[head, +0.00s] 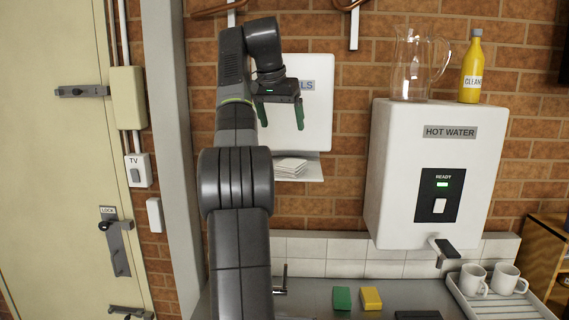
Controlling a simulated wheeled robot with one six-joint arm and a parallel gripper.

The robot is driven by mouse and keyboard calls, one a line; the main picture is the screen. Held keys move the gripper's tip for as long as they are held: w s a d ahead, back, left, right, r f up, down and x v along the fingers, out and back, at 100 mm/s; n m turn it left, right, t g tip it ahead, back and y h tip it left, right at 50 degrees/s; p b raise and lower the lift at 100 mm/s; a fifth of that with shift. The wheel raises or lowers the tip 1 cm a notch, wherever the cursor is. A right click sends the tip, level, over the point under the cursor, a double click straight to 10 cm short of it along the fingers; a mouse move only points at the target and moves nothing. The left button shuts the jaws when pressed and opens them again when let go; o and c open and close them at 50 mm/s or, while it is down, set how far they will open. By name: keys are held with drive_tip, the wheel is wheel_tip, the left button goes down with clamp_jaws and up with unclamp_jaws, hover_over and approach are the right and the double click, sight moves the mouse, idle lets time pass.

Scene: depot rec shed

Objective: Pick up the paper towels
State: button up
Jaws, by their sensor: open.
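The paper towels (291,167) are a small white folded stack on the lower ledge of a white wall dispenser (318,100). My gripper (280,115) is open and empty, with green fingers pointing down. In the picture it is in front of the dispenser's left part and above the towels, apart from them. My arm covers the area just left of the stack.
A white hot water unit (408,170) hangs on the right, with a glass jug (411,65) and a yellow cleaner bottle (472,68) on top. Below are green (342,298) and yellow (371,298) sponges and a tray (480,309) with white mugs. A door (60,180) is at left.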

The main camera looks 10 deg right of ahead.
sight(291, 162)
drive_tip(key=x, duration=1.3)
drive_tip(key=shift+s+d+f, duration=0.1)
drive_tip(key=shift+d+f, duration=0.05)
drive_tip(key=shift+f, duration=0.1)
drive_tip(key=c, duration=1.1)
drive_tip(key=shift+r, duration=0.1)
drive_tip(key=shift+c, duration=0.2)
